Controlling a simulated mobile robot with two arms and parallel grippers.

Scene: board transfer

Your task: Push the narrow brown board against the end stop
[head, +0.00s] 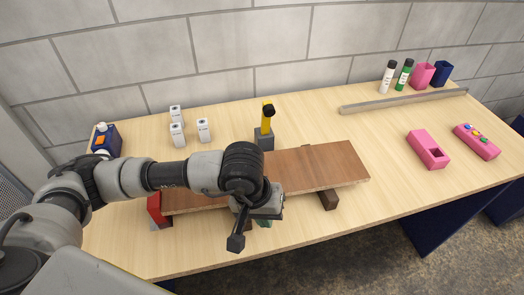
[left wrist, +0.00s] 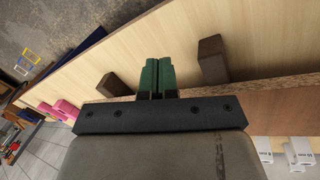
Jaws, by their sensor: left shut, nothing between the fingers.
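The narrow brown board (head: 325,165) lies lengthwise on the table, raised on dark brown supports (head: 328,200). Its left part is partly hidden by my left arm. A red block on a grey foot (head: 155,210) stands at the board's left end; it may be the end stop, and I cannot tell whether they touch. My left gripper (head: 264,222) is at the board's front long edge. In the left wrist view its green fingers (left wrist: 157,76) are shut together and empty, beside the board's edge (left wrist: 275,105). Contact with the board is unclear. My right gripper is out of view.
A yellow-and-black upright on a grey block (head: 265,138) stands behind the board. White boxes (head: 177,135) and a blue carton (head: 106,140) are at the back left. A grey bar (head: 405,101) and pink objects (head: 428,150) are on the right. The front right tabletop is clear.

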